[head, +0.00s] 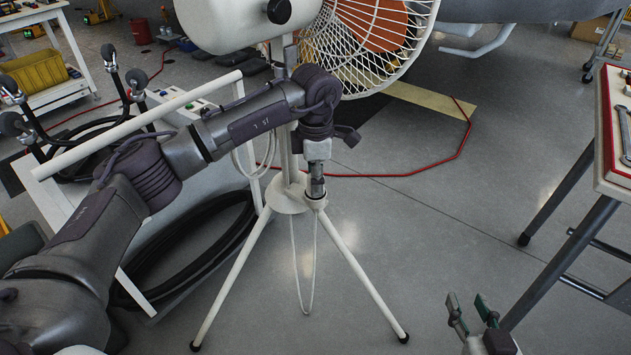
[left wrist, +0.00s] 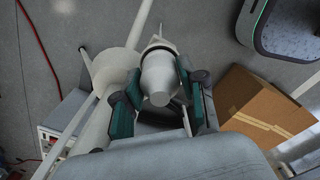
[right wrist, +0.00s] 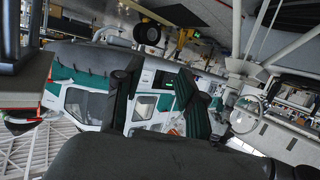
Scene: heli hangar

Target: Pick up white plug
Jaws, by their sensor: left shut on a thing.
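In the left wrist view the white plug (left wrist: 158,76) is a pale rounded cylinder with a narrower tip. It sits between the green-padded fingers of my left gripper (left wrist: 155,88), which is shut on it. In the head view my left gripper (head: 316,185) points down in front of the white fan stand; the plug cannot be made out clearly there. My right gripper (head: 469,308) is at the bottom right of the head view, open and empty. In the right wrist view its two fingers (right wrist: 158,95) stand apart with nothing between them.
The white tripod stand (head: 365,270) of the caged fan (head: 385,45) is close to my left gripper. A white cart (head: 150,225) and black hose (head: 185,270) are at left. A red-edged table (head: 600,130) is at right.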

